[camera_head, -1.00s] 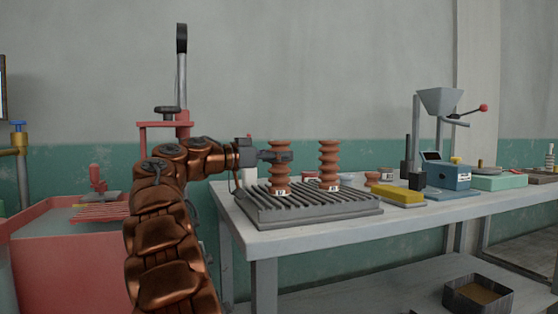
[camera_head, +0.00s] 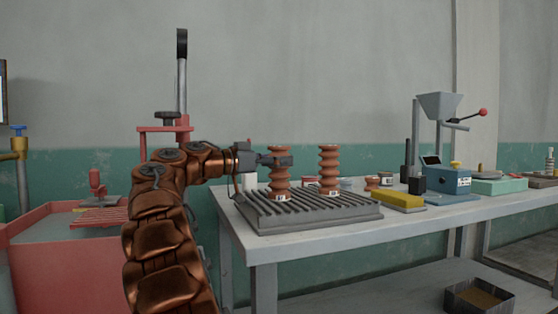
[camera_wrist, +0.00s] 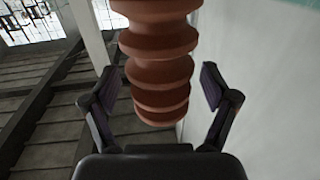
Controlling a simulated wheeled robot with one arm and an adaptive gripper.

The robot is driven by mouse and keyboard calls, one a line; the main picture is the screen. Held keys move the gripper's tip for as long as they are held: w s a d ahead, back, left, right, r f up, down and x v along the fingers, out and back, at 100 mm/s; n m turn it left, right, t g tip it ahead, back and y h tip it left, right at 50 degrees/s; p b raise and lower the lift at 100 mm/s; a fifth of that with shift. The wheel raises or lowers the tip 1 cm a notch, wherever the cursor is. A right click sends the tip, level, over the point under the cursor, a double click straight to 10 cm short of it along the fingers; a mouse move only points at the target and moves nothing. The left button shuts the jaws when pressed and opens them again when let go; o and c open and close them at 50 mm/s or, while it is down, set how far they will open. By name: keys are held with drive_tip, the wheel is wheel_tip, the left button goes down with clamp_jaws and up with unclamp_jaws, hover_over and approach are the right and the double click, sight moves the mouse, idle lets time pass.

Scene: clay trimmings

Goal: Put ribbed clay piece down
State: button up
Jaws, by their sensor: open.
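The ribbed clay piece (camera_head: 279,184) is reddish-brown and stands upright on the left part of a grey slatted rack (camera_head: 318,220). A small white label shows at its foot. My gripper (camera_head: 286,161) is at its upper half, with the jaws around it. In the wrist view the clay piece (camera_wrist: 158,73) lies between the two open fingers of my gripper (camera_wrist: 160,88), with gaps on both sides. A second ribbed clay piece (camera_head: 329,168) stands upright on the rack to the right, apart from the first.
The rack sits on a grey table (camera_head: 400,222). To its right are a yellow block (camera_head: 400,200), a blue device (camera_head: 446,180) and a hopper stand (camera_head: 438,105). A red bench (camera_head: 60,260) with a tall lever press (camera_head: 181,90) stands at left. Air above the rack is free.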

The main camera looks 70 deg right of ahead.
drive_tip(key=p+v, duration=0.2)
drive_tip(key=v, duration=1)
drive_tip(key=shift+p, duration=0.3)
drive_tip(key=shift+s, duration=0.1)
drive_tip(key=s+a+f+n+t+y+p, duration=0.1)
drive_tip(key=a+n+t+y+p, duration=0.35)
drive_tip(key=a+n+p, duration=0.65)
drive_tip(key=s+a+f+n+t+y+p, duration=0.25)
drive_tip(key=a+n+t+p, duration=0.35)
drive_tip(key=a+p, duration=0.8)
drive_tip(key=s+a+n+y+p, duration=0.3)
drive_tip(key=a+p, duration=0.4)
drive_tip(key=a, duration=0.4)
drive_tip(key=s+a+n+y+p, duration=0.3)
drive_tip(key=s+a+n+p, duration=0.3)
drive_tip(key=a, duration=0.5)
drive_tip(key=shift+s+f+y+p, duration=0.3)
drive_tip(key=shift+s+p, duration=0.25)
drive_tip(key=shift+s, duration=0.2)
